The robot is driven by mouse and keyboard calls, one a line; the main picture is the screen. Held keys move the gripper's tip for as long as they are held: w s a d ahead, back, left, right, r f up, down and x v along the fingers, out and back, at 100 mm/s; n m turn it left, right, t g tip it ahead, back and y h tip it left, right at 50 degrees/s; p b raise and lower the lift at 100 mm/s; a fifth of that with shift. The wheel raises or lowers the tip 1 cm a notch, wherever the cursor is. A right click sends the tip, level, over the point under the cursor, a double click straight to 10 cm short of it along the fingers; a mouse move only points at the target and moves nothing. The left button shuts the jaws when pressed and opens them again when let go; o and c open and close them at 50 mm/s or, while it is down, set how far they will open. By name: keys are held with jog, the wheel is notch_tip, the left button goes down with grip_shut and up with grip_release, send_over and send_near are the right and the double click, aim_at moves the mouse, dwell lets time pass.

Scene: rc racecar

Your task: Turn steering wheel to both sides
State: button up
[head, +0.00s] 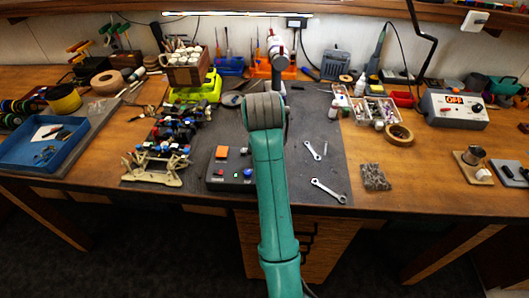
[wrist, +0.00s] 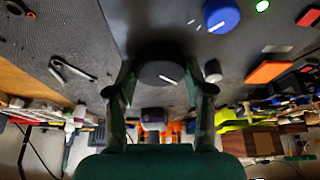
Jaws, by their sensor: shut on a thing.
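The dark control box (head: 216,172) lies on the grey mat in the head view, left of my arm. In the wrist view a round black knob with a white line (wrist: 160,73), apparently the steering wheel, sits at the box's edge. My gripper (wrist: 158,84) is shut on this knob, with one finger on each side. A blue knob (wrist: 221,15) and an orange square (wrist: 268,71) are on the same box. The racecar (head: 157,163), a beige chassis with blue and black parts, stands left of the box. In the head view my arm hides the gripper and black knob.
Two wrenches (head: 328,190) lie right of my arm. A small cap (wrist: 212,70) is close to the right finger. A blue tray (head: 42,145) is at far left, a power supply (head: 453,108) at right. The mat's right part is mostly clear.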

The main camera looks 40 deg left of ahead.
jog(key=o, duration=1.2)
jog(key=shift+c, duration=0.2)
